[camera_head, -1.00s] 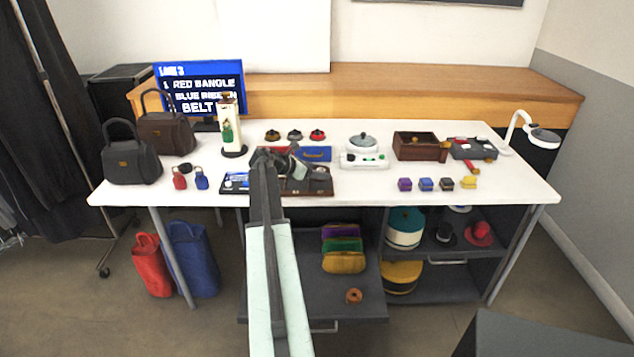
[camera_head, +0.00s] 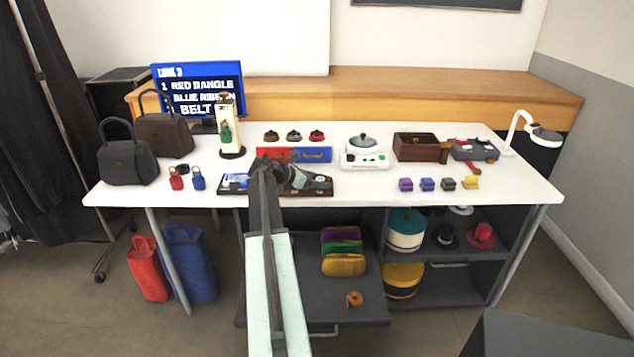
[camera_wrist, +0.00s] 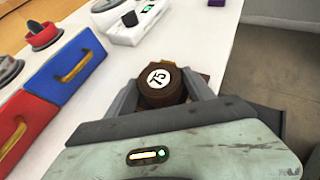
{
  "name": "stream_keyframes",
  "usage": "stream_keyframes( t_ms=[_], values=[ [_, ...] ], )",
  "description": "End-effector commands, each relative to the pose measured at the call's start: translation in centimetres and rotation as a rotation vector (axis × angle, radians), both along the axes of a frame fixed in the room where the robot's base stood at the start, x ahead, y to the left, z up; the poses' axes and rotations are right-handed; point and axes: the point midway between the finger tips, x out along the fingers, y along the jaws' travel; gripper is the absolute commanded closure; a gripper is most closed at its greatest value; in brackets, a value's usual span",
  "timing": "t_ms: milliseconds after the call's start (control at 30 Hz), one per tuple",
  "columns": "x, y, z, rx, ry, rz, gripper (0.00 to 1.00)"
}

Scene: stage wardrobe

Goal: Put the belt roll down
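A dark brown belt roll (camera_wrist: 165,88) with a round white label reading 75 sits between the fingers of my gripper (camera_wrist: 165,95) in the wrist view. The fingers appear closed on its two sides. A brown wooden tray (camera_wrist: 204,76) shows partly behind the roll; whether the roll touches it cannot be told. In the head view my gripper (camera_head: 290,178) is low over the front middle of the white table, at the brown tray (camera_head: 322,190). The roll is hard to make out there, dark against my gripper.
Red and blue drawers (camera_head: 316,155) stand just behind my gripper, with a white scale (camera_head: 364,157) to their right. A flat blue-and-black item (camera_head: 233,184) lies left. Small coloured boxes (camera_head: 427,184) line the right front. A tan roll (camera_head: 354,299) lies in the open lower drawer.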

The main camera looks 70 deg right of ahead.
Motion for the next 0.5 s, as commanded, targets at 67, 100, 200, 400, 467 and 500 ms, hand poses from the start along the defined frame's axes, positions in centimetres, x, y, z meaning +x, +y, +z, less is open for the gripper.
stream_keyframes(
  t_ms=[67,100,200,400,467,500],
  values=[
    [0.0,-0.1,0.4,-0.002,0.0,0.002,0.34],
    [0.1,0.0,0.7,-0.002,0.0,0.003,0.34],
    [1.0,1.3,1.7,-0.002,0.0,0.004,0.34],
    [3.5,5.1,4.3,-0.001,0.0,0.005,0.34],
    [4.2,6.1,4.9,-0.001,0.0,0.004,0.34],
    [4.6,6.6,5.3,-0.001,0.0,0.004,0.34]
  ],
)
